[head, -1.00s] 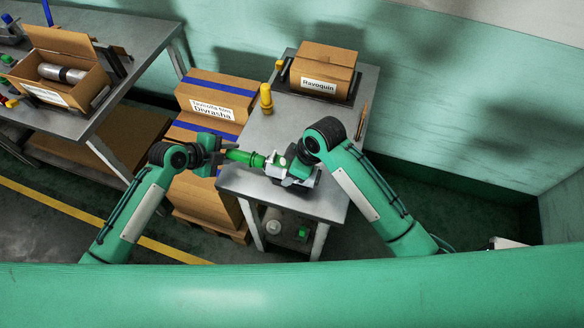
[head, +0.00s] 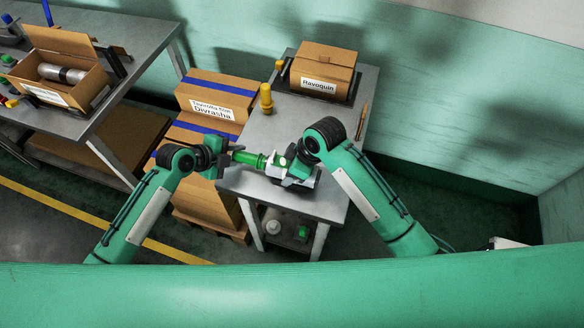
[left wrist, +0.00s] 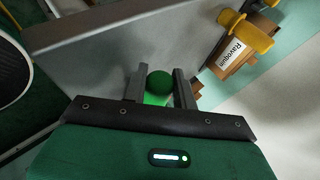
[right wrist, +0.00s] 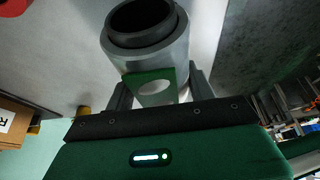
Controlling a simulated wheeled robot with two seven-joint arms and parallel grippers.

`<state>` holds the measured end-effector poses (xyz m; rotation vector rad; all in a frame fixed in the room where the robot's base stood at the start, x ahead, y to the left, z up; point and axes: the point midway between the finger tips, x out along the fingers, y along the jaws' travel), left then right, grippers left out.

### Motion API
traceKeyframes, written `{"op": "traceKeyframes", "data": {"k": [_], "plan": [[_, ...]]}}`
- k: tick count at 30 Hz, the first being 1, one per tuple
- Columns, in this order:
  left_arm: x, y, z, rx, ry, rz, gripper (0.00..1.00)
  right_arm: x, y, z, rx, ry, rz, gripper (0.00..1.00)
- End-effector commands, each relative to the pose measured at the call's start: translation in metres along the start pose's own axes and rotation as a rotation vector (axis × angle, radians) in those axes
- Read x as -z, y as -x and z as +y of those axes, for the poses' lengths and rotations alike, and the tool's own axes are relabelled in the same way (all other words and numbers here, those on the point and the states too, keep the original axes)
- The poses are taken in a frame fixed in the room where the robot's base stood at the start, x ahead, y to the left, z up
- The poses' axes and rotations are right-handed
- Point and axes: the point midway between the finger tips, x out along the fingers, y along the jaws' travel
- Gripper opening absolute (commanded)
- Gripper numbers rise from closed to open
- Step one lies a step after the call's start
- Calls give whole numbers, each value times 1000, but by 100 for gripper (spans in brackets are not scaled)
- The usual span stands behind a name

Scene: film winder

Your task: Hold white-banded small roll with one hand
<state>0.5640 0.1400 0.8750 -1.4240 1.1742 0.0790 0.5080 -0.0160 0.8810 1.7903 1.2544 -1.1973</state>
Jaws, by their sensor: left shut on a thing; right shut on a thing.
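My left gripper (head: 229,155) is shut on the end of a green handle-like cylinder (head: 249,159) above the small table's front left corner. In the left wrist view, the handle's round green end (left wrist: 159,85) sits between the fingers. My right gripper (head: 282,166) is shut on a green tab (right wrist: 152,86) with an oval hole. The tab is joined to a grey cylinder (right wrist: 164,57) with a dark hollow core. White-grey parts of this piece (head: 305,179) also show in the head view, close to the handle. I cannot make out a white-banded roll for certain.
An open carton (head: 89,91) with silver, black-banded rolls (head: 62,74) stands on the left bench.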

Motion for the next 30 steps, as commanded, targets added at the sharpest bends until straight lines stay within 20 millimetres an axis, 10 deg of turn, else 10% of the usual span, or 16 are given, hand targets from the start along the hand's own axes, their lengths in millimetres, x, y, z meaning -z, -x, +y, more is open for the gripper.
{"op": "traceKeyframes", "data": {"k": [30], "plan": [[20, -8, 0, 1, 0, 1, 4, 0, 0, 0, -1, 0, 1, 33]]}}
